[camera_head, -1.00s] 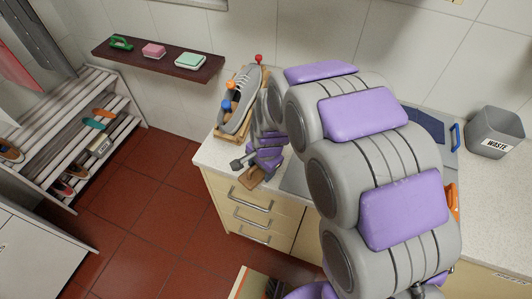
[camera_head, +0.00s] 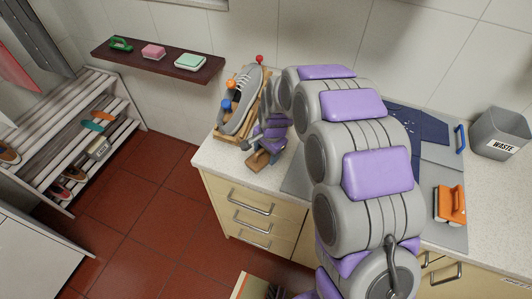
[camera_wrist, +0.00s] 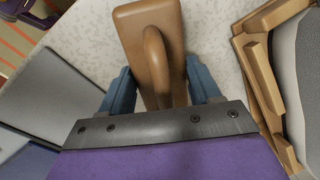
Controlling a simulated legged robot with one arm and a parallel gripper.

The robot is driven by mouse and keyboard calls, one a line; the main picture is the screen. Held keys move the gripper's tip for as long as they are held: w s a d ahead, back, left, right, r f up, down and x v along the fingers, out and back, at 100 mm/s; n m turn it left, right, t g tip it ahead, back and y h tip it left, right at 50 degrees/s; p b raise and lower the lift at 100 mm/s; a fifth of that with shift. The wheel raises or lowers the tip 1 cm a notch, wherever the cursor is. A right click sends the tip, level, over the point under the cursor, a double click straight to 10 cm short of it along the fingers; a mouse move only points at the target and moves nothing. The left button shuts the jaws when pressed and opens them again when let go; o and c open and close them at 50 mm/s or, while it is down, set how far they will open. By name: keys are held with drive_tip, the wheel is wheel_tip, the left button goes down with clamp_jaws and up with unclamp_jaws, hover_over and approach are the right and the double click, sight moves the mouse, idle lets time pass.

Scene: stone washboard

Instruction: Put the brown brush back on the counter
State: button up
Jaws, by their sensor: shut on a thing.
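The brown brush (camera_head: 258,160) is at the left end of the light counter (camera_head: 212,163), near its front edge. It also shows in the wrist view (camera_wrist: 130,28), with its loop handle between the blue fingers. My gripper (camera_wrist: 159,72) is shut on this handle; it also shows in the head view (camera_head: 266,146). The brush lies flat side toward the counter top, and I cannot tell whether it touches it. Part of the brush is hidden by my gripper.
A wooden rack (camera_head: 222,133) with a grey shoe (camera_head: 243,105) stands just behind my gripper. A grey sink area, an orange brush (camera_head: 451,204) and a grey waste bin (camera_head: 497,135) are to the right. A wall shelf (camera_head: 140,58) holds a green brush and soaps.

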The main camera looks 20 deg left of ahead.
drive_tip(key=shift+d, duration=0.15)
drive_tip(key=o, duration=0.9)
drive_tip(key=shift+d, duration=0.15)
drive_tip(key=o, duration=0.3)
wheel_tip(320, 180, up, 12)
drive_tip(key=d+p, duration=0.2)
drive_tip(key=p, duration=0.1)
drive_tip(key=s+d+r+n, duration=0.1)
drive_tip(key=s+d+r, duration=0.45)
drive_tip(key=d, duration=0.35)
drive_tip(key=s+d+r+n+g+h, duration=0.1)
drive_tip(key=s+d+n, duration=0.1)
drive_tip(key=s+d, duration=0.7)
drive_tip(key=s+d+r+n+g, duration=0.1)
drive_tip(key=s+d+r+n, duration=0.1)
drive_tip(key=s+d, duration=0.8)
drive_tip(key=s, duration=0.8)
drive_tip(key=shift+s+d+g+h, duration=0.2)
drive_tip(key=shift+s+g+h, duration=0.2)
